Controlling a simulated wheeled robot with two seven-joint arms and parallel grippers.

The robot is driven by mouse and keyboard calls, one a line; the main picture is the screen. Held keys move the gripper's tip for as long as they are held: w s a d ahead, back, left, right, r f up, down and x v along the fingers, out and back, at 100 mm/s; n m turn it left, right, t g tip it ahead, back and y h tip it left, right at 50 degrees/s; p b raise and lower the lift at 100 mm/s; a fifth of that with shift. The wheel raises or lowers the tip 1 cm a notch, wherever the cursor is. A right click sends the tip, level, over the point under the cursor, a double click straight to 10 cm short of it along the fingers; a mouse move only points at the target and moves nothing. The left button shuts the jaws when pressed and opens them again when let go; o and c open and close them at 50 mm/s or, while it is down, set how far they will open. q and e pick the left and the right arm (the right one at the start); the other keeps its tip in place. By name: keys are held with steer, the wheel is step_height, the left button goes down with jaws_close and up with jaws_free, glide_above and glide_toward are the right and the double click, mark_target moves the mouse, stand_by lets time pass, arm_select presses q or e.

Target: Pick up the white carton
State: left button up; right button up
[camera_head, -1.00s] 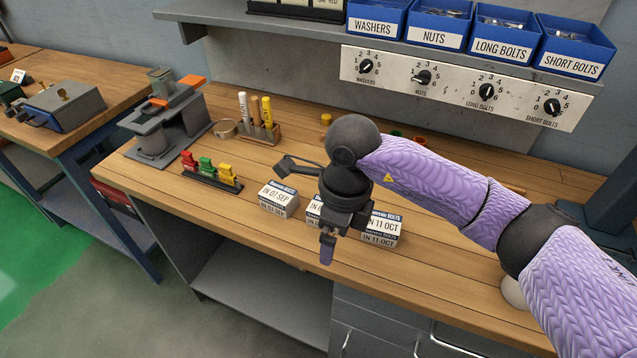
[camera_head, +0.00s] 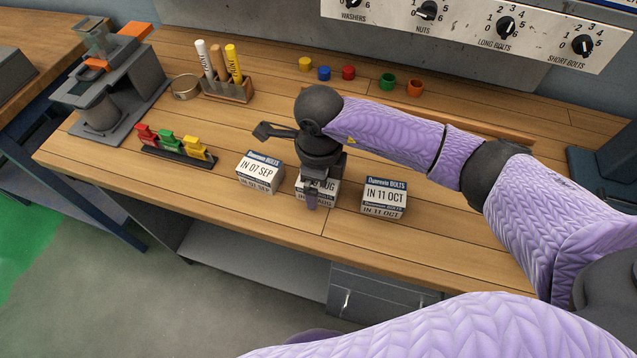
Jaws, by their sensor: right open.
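Three white cartons with dark blue print stand in a row on the wooden bench top (camera_head: 440,225). The left carton (camera_head: 259,174) reads "IN 07 SEP" and the right carton (camera_head: 384,198) reads "IN 11 OCT". The middle carton (camera_head: 328,192) is partly hidden behind my right gripper; only "AUG" reads on its label. My right gripper (camera_head: 313,194) is open, pointing down at the middle carton, with one finger in front of its near face. The far finger is hidden, and I cannot tell whether the gripper touches the carton. My left gripper is out of view.
A rack with red, green and yellow pieces (camera_head: 176,150) stands left of the cartons. A pen holder (camera_head: 229,88) and several coloured cups (camera_head: 387,81) stand behind. The bench's front edge runs close before the cartons.

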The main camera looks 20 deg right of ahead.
jaws_close()
stand_by(0.4)
